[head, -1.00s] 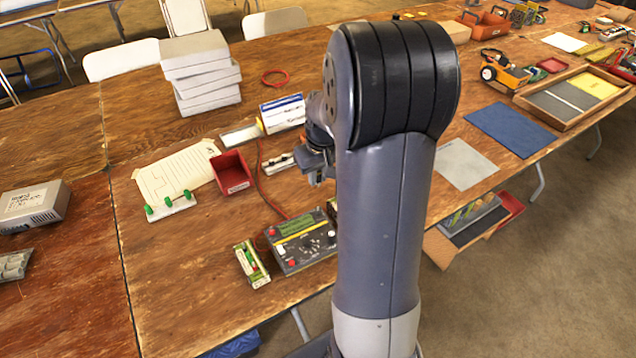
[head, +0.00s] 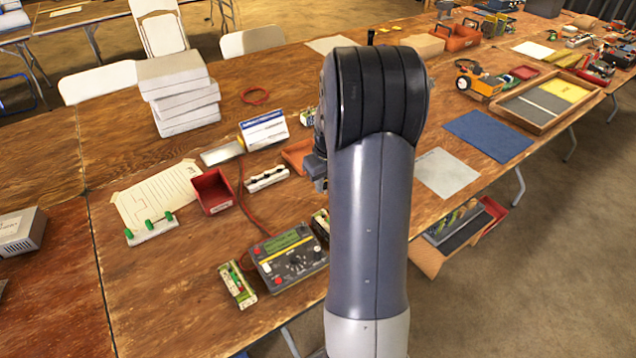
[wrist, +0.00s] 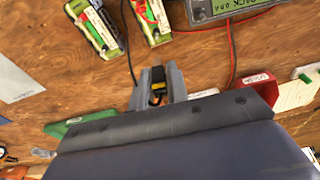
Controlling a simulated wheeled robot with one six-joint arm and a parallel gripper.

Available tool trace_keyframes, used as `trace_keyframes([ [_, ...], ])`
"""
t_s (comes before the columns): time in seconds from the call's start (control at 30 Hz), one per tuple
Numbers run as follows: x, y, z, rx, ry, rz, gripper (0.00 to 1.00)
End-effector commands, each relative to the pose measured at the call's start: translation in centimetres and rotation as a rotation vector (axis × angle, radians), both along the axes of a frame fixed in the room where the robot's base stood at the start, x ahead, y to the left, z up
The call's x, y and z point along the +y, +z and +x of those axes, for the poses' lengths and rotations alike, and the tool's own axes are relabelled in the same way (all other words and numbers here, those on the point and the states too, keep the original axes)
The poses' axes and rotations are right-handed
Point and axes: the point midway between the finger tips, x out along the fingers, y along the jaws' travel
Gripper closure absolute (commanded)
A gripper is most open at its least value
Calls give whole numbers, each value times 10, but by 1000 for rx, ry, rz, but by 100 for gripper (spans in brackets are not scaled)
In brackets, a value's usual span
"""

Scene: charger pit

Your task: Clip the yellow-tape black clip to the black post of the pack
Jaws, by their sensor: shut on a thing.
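In the wrist view my gripper (wrist: 158,92) is shut on the black clip (wrist: 157,74), which has a band of yellow tape and shows between the fingers. A black lead runs beside the fingers. Two green-cased packs (wrist: 95,26) and (wrist: 151,20) lie on the table beyond the fingertips, apart from the clip. Their black posts are too small to make out. In the head view one pack (head: 321,224) shows partly beside my arm. My gripper is mostly hidden behind my arm there.
The charger (head: 287,258) stands on the table with another pack (head: 238,286) at its left. A red bin (head: 212,191), a white strip (head: 268,178) and a blue-and-white box (head: 263,130) stand farther back. A red lead (wrist: 231,50) crosses the wood. Bare table lies at the front left.

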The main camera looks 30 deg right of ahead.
Motion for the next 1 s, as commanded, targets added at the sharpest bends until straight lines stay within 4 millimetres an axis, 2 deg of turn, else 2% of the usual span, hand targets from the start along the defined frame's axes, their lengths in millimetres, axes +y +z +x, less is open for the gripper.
trace_keyframes([
  [0.1, 0, -10, 0, 0, 0, 0, 97],
  [0.67, 0, -13, 0, 0, -1, 0, 97],
  [1.0, 0, -27, 0, 0, -1, 0, 97],
])
